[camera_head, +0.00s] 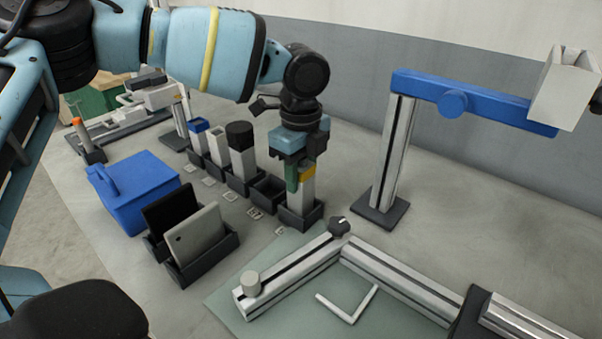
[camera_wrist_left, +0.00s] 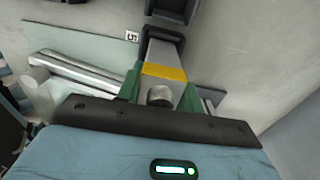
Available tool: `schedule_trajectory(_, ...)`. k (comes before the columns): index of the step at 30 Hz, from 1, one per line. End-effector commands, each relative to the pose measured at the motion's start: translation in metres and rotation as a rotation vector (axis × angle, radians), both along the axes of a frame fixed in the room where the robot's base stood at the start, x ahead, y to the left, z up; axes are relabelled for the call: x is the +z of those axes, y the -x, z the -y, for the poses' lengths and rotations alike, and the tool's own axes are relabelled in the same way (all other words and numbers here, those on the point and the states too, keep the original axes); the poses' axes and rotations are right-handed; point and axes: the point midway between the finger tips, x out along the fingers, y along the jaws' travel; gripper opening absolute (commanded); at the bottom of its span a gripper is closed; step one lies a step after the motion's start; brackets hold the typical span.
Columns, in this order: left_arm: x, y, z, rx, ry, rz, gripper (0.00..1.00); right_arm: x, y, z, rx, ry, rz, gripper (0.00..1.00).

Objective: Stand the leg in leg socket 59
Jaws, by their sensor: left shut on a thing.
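My left gripper (camera_head: 297,160) is shut on a pale metal leg (camera_head: 301,194) with a yellow band. The leg stands about upright, and its lower end meets a dark square socket (camera_head: 300,218) at the right end of the socket row. In the left wrist view the green fingers (camera_wrist_left: 160,90) grip both sides of the leg (camera_wrist_left: 163,54), and a dark socket rim (camera_wrist_left: 162,32) surrounds its far end. A small label (camera_wrist_left: 131,36) lies beside that socket; I cannot read it fully. How deep the leg sits is hidden. My right gripper is out of view.
An empty dark socket (camera_head: 268,193) is just left of the held leg. Further left stand a black-topped leg (camera_head: 241,150) and a blue-topped leg (camera_head: 198,136). A blue-armed stand (camera_head: 397,150) rises to the right. A metal rail frame (camera_head: 300,272) lies in front.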

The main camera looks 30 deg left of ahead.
Motion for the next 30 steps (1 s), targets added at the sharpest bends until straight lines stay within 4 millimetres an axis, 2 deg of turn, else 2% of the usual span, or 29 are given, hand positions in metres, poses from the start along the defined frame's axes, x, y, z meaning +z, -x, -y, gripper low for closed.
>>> schedule_trajectory(13, -0.0065, -0.0003, 0.0002, -0.001, 0.000, 0.001, 0.06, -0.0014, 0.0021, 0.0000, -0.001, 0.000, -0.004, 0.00)
schedule_trajectory(14, -0.0072, 0.0000, 0.0001, -0.001, -0.001, 0.000, 0.37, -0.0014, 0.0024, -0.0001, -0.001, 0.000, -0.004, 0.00)
schedule_trajectory(18, -0.0065, 0.0000, 0.0001, -0.001, 0.000, 0.001, 0.56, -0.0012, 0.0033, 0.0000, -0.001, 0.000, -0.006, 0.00)
schedule_trajectory(26, -0.0062, -0.0001, 0.0001, -0.001, 0.000, 0.001, 0.58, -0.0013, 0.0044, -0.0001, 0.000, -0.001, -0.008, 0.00)
schedule_trajectory(30, 0.0001, -0.0005, 0.0003, 0.000, 0.000, 0.003, 0.58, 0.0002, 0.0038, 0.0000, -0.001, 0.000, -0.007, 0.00)
